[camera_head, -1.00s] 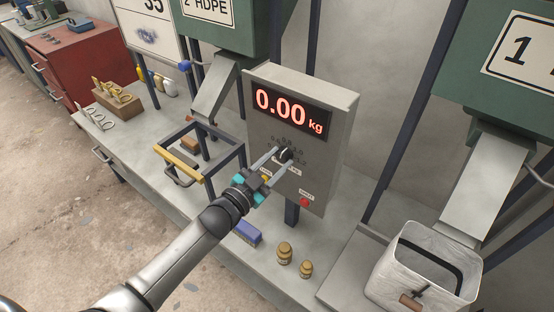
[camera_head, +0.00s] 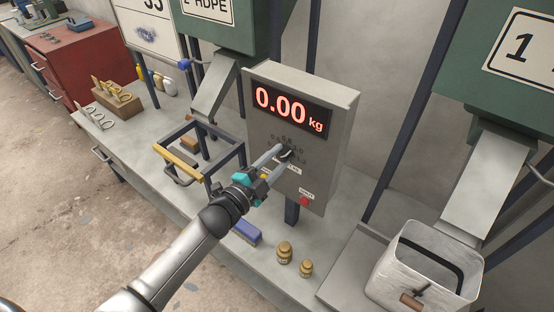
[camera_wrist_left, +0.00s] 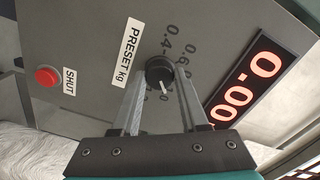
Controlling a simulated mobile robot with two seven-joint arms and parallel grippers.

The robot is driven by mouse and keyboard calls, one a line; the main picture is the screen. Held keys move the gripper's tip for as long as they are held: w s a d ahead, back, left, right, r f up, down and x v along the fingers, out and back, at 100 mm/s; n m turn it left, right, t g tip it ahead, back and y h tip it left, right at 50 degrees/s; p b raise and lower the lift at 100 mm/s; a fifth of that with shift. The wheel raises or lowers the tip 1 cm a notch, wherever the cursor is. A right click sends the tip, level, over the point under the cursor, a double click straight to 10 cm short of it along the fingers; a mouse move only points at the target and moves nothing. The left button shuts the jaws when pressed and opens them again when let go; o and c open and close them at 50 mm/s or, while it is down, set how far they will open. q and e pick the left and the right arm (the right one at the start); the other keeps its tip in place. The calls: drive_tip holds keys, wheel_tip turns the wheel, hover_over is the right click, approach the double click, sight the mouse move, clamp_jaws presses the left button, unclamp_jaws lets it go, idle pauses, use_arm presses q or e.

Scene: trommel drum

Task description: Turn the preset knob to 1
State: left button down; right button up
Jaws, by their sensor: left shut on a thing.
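The preset knob (camera_head: 287,154) is a small black round knob on the grey front panel of the scale box (camera_head: 335,150). In the left wrist view the knob (camera_wrist_left: 158,70) has a light pointer line aimed toward the gripper base, slightly right. The printed 0.4 and 0.6 marks show beyond it; other dial marks are partly hidden by the fingers. My left gripper (camera_head: 281,154) is shut on the knob, a finger on either side; it also shows in the left wrist view (camera_wrist_left: 162,78). The right gripper is not in view.
The red display (camera_head: 290,110) reads 0.00 kg. A red SHUT button (camera_head: 304,201) sits low on the panel. Brass weights (camera_head: 285,253) and a blue block (camera_head: 247,231) lie on the bench below. A yellow-handled frame (camera_head: 178,162) stands left and a pale bin (camera_head: 400,268) right.

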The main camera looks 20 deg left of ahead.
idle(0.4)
use_arm(q)
drive_tip(key=shift+c, duration=2.1)
unclamp_jaws()
drive_tip(key=shift+s, duration=0.15)
drive_tip(key=v, duration=1.5)
